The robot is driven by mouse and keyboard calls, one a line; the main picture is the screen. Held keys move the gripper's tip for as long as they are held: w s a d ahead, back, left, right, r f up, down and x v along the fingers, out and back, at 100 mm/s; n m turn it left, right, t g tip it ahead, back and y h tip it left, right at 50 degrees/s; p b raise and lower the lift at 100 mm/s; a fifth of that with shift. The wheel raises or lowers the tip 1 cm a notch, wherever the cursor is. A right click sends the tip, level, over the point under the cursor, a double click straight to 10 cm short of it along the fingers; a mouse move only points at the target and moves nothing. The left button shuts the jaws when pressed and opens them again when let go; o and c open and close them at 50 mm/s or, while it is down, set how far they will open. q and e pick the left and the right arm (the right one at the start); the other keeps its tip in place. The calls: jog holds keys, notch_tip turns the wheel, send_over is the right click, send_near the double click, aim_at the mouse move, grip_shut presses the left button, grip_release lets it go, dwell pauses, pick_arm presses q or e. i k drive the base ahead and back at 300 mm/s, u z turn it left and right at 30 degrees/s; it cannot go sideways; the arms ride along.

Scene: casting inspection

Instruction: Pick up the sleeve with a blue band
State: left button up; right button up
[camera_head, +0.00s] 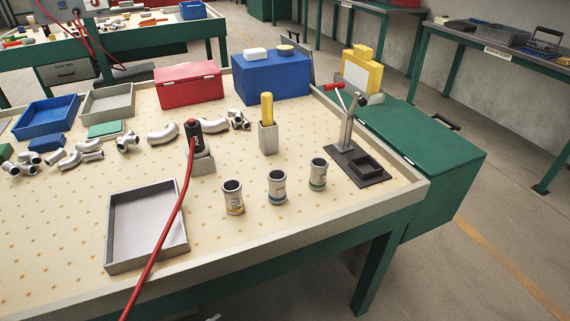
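Three metal sleeves stand upright with open tops near the front right of the pegboard-like table top. The sleeve with a blue band (277,188) is the middle one. The sleeve with a yellow band (233,198) stands to its left, and a sleeve with what looks like a green band (318,174) stands to its right. The three stand apart from each other. Neither of my grippers shows in the head view.
An empty grey tray (147,264) lies left of the sleeves. A black tool (193,134) with a red cable stands in a holder; the cable crosses the tray. A dark fixture with a red-handled lever (346,137) stands right. Pipe fittings (163,134) and boxes are behind.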

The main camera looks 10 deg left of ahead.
aim_at(277, 177)
jog(key=z, duration=1.85)
jog(key=i, duration=1.05)
jog(key=u, duration=3.95)
